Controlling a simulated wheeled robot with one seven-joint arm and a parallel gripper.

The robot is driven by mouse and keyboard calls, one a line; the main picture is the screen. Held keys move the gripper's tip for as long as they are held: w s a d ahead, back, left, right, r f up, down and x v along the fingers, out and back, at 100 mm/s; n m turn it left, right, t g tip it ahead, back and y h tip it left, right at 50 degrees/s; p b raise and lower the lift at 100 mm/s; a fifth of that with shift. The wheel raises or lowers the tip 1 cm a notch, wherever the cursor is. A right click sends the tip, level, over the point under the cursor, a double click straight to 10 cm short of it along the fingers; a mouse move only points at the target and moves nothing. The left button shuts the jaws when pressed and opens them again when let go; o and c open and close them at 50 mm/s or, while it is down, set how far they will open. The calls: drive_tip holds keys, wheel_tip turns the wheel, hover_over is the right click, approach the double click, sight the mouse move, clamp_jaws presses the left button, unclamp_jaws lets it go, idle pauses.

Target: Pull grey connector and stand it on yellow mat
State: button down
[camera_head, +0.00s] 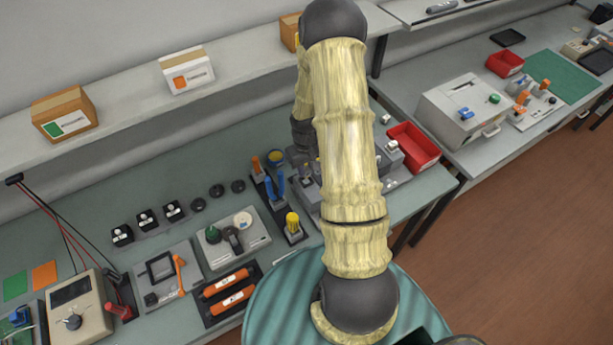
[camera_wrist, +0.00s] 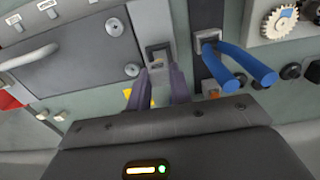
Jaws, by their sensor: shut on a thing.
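In the wrist view, the two dark fingers of my gripper (camera_wrist: 157,80) reach to a small grey connector (camera_wrist: 157,62). My gripper is shut on it. The connector sits at a dark square-framed socket on a grey panel; I cannot tell how far in it is. A small yellow-orange patch (camera_wrist: 128,94) shows beside the left finger, and I cannot tell if it is the yellow mat. In the head view my arm hides the fingertips and the connector. No yellow mat can be made out there.
Blue-handled pliers (camera_wrist: 240,65) stand close to the right of my gripper in the wrist view. In the head view, a red bin (camera_head: 414,147) is right of my arm. A yellow-topped tool (camera_head: 292,222) and orange cartridges (camera_head: 226,284) are left of it.

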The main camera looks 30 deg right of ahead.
sight(306, 169)
drive_tip(key=shift+r+p, duration=0.65)
drive_tip(key=shift+r, duration=0.3)
idle(0.6)
drive_tip(key=shift+r+p, duration=1.4)
drive_tip(key=shift+r, duration=0.6)
drive_tip(key=shift+f, duration=0.1)
drive_tip(key=shift+w+a+f+b, duration=0.1)
drive_tip(key=shift+w+a+b, duration=0.1)
drive_tip(key=shift+a+b, duration=0.1)
drive_tip(key=w+a+m+b, duration=0.3)
drive_tip(key=w+a+b, duration=0.5)
drive_tip(key=a, duration=0.5)
drive_tip(key=shift+f+m+b, duration=0.2)
drive_tip(key=shift+m+b, duration=0.2)
drive_tip(key=shift+b, duration=0.05)
drive_tip(key=shift+w+a, duration=0.1)
